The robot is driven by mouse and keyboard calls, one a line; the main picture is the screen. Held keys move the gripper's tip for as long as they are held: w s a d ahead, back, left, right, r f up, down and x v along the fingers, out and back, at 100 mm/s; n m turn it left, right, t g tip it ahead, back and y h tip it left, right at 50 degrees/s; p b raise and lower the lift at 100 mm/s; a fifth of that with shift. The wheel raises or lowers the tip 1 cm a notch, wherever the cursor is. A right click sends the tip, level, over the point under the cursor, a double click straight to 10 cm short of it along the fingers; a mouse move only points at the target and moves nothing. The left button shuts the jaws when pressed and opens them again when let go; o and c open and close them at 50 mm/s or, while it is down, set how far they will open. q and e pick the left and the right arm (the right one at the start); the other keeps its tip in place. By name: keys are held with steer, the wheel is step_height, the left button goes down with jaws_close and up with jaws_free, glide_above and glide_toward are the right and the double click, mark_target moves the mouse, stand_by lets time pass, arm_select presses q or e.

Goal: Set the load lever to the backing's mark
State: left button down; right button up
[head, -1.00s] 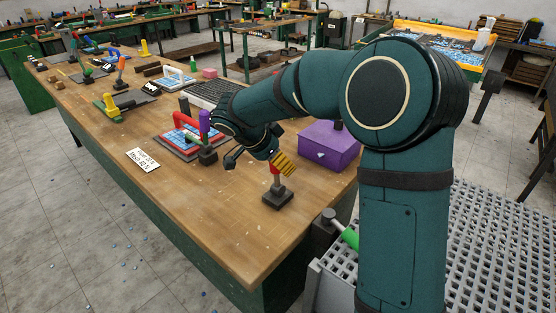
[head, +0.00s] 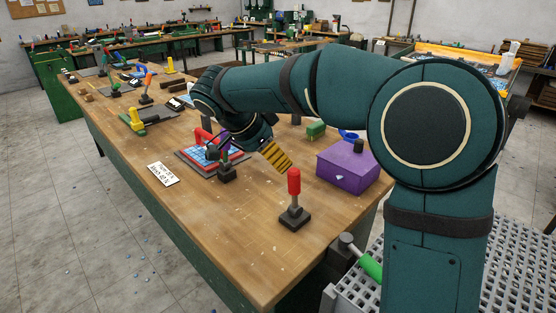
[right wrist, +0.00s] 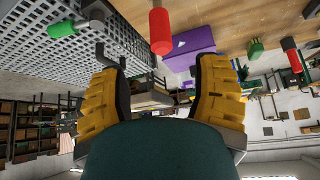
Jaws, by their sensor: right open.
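A lever with a red grip (head: 294,182) stands about upright on a dark base (head: 295,219) near the bench's front edge. My right gripper (head: 276,156) is open and empty, above and left of that grip in the head view and apart from it. In the right wrist view the red grip (right wrist: 160,30) shows beyond my spread yellow fingers (right wrist: 158,68). A second lever on a dark base (head: 227,174) stands by the blue mosaic sheet (head: 198,160); my arm partly hides its purple handle. A white card (head: 163,174) bears percentages too small to read surely. My left gripper is out of view.
A purple box (head: 342,173) stands right of my gripper. A green block (head: 316,130) lies behind it. A green-handled rod (head: 368,265) juts out by the grey grating (head: 440,285). The wooden bench top (head: 215,215) is clear at front left.

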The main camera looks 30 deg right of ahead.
mark_target(295, 193)
steer(key=shift+w+d+r+p, duration=0.1)
steer(key=shift+d+p, duration=0.15)
steer(key=shift+p, duration=0.05)
steer(key=c, duration=0.8)
steer(key=d+n+y+p, duration=0.1)
steer(key=d+p, duration=0.1)
steer(key=w+d+r+n+g+y+p, duration=0.1)
steer(key=d+p, duration=0.1)
steer(key=p, duration=0.1)
steer(key=w+d+n+g+y+p, duration=0.1)
steer(key=d+y+p, duration=0.1)
steer(key=shift+w+d+r+p, duration=0.15)
steer(key=shift+w+d+p, duration=0.1)
steer(key=shift+d+p, duration=0.15)
jaws_close()
steer(key=w+d+n+y+p, duration=0.25)
steer(key=d+y+p, duration=0.2)
steer(key=d, duration=0.25)
steer(key=s+a+f, duration=0.3)
steer(key=a+f, duration=0.1)
steer(key=f, duration=0.6)
steer(key=shift+s+a+b, duration=0.15)
steer(key=shift+a+b, duration=0.05)
steer(key=shift+b, duration=0.2)
